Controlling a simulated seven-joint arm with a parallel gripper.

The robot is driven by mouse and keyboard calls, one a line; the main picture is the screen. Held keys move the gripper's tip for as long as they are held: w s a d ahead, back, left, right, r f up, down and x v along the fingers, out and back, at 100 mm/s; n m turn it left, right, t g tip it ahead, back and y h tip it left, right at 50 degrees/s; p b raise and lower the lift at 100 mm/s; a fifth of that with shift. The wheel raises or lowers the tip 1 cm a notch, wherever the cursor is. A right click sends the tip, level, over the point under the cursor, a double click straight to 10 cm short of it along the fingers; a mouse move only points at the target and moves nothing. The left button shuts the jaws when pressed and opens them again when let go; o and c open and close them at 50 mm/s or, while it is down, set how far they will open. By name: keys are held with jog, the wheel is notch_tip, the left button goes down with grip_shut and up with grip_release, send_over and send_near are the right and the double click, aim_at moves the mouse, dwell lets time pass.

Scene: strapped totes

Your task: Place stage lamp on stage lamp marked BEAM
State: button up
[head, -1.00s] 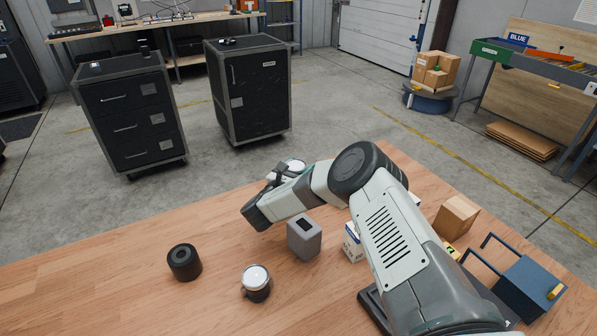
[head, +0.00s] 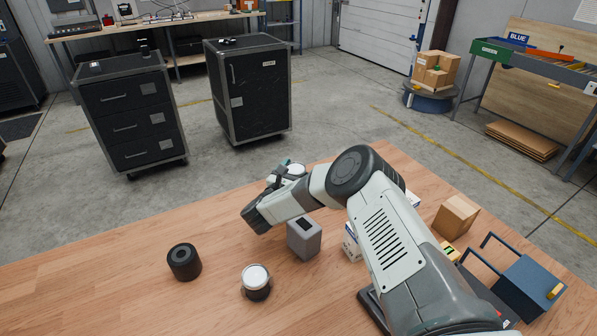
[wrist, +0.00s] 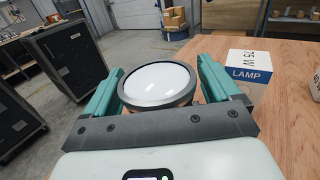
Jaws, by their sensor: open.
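A stage lamp with a round white lens and dark rim (wrist: 158,83) sits between the green fingers of my gripper (wrist: 160,68) in the wrist view. The fingers are open, with a gap showing on the right side. In the head view this lamp (head: 295,169) is partly hidden behind my gripper (head: 284,172), near the table's far edge; whether it touches the table is hidden. A second stage lamp (head: 256,278) stands upright on the near part of the table, its pale lens facing up. No BEAM marking is readable on either lamp.
A black cylinder (head: 184,262) and a grey box (head: 303,239) stand on the wooden table (head: 100,285). A white lamp carton (wrist: 250,68) is right of my gripper. A cardboard box (head: 456,217) and a blue handled box (head: 532,285) are at right. The table's left is clear.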

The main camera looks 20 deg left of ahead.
jog(key=v, duration=1.2)
jog(key=w+a+r+n+y, duration=0.2)
jog(key=w+r+n+y, duration=0.15)
jog(key=r+n, duration=0.35)
jog(key=w+a+r+n+y, duration=0.25)
jog(key=r+n+y, duration=0.25)
jog(key=r, duration=0.4)
jog(key=s+d+r+n+g+y, duration=0.1)
jog(key=d+r+n+g+y, duration=0.4)
jog(key=r+n, duration=0.75)
jog(key=s+d+r+n+g+h, duration=0.1)
jog(key=s+d+r+n+h, duration=0.35)
jog(key=d, duration=0.55)
jog(key=s+d+r+n+g+h, duration=0.25)
jog(key=s+d+n, duration=0.25)
jog(key=s+d, duration=0.35)
jog(key=s+d+n+g+h, duration=0.1)
jog(key=s+d+n, duration=0.1)
jog(key=s+d, duration=0.5)
jog(key=s+d+f+n+g+h, duration=0.1)
jog(key=s+d+n+g, duration=0.1)
jog(key=s+d, duration=0.6)
jog(key=s, duration=0.6)
jog(key=shift+s+d+n+h, duration=0.15)
jog(key=shift+s+n+h, duration=0.05)
jog(key=shift+n+h, duration=0.2)
